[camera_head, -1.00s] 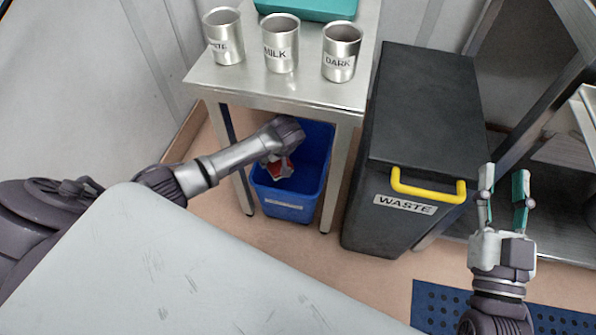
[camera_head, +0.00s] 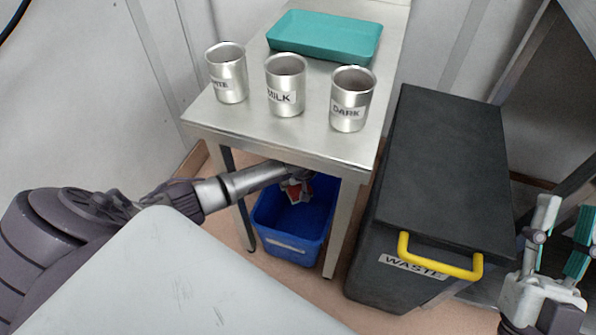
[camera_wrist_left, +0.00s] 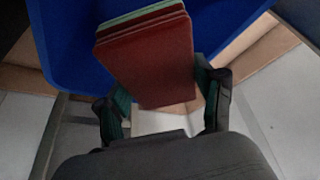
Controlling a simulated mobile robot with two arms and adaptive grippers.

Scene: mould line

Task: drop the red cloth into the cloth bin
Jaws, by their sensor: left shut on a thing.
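The red cloth (camera_wrist_left: 150,62) is a folded stack with a pale green layer at its far edge. My left gripper (camera_wrist_left: 165,103) is shut on it, one finger at each side. In the head view the cloth (camera_head: 294,192) is a small red patch above the mouth of the blue cloth bin (camera_head: 292,246), under the steel table. My left gripper (camera_head: 300,182) is partly hidden there by the table's edge. In the left wrist view the blue bin (camera_wrist_left: 70,45) lies behind the cloth. My right gripper (camera_head: 562,238) is open and empty at the right.
The steel table (camera_head: 235,122) stands over the bin, its legs close to my left arm. It carries several metal cups, including the milk cup (camera_head: 286,85), and a teal tray (camera_head: 325,38). A black waste bin (camera_head: 445,165) with a yellow handle stands to the right.

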